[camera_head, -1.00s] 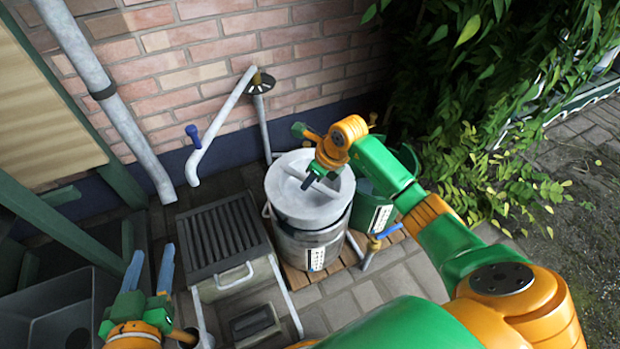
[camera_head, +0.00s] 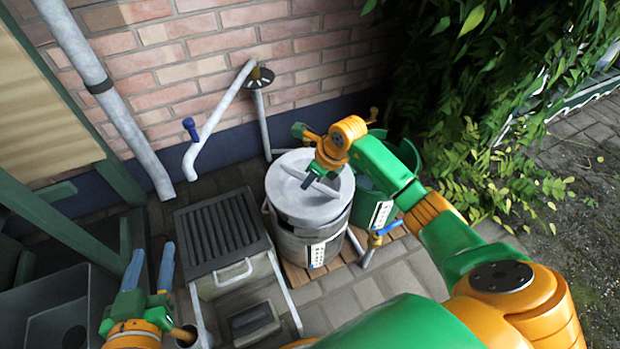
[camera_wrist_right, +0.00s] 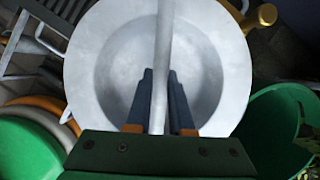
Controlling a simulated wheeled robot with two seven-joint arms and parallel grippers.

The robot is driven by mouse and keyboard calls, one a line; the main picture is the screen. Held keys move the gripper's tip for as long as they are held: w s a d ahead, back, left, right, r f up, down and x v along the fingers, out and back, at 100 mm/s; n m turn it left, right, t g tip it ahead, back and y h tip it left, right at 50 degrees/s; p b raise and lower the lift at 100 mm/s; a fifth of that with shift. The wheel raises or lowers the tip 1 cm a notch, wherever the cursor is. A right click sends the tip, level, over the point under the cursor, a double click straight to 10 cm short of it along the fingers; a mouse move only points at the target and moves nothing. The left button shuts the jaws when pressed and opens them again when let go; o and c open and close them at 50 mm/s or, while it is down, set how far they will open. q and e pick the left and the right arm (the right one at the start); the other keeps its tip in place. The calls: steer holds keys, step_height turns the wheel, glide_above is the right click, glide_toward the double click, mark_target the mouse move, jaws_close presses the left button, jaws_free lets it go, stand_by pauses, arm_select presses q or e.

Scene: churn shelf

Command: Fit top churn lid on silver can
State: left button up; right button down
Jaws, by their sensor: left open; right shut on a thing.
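The grey churn lid (camera_head: 291,194) is a round, dished disc with a bar handle across it. It sits at the top of the silver can (camera_head: 302,246), which stands on wooden slats. My right gripper (camera_head: 311,182) is shut on the lid's bar handle. In the right wrist view the fingers (camera_wrist_right: 160,100) lie either side of the bar, over the lid (camera_wrist_right: 90,60). My left gripper (camera_head: 150,268) is open and empty at lower left.
A green can (camera_head: 372,205) stands right behind the silver can. A slatted grey box (camera_head: 222,235) with a handle stands to the left. A blue-handled pipe (camera_head: 212,125) and brick wall (camera_head: 230,60) are behind. A dark sink (camera_head: 65,310) is at lower left.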

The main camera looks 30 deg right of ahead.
mark_target(310, 193)
steer(key=shift+f+b, duration=0.8)
steer(key=shift+f, duration=0.15)
steer(key=shift+f+b, duration=0.45)
steer(key=shift+f, duration=0.2)
steer(key=c, duration=0.7)
jaws_free()
steer(key=shift+r, duration=0.1)
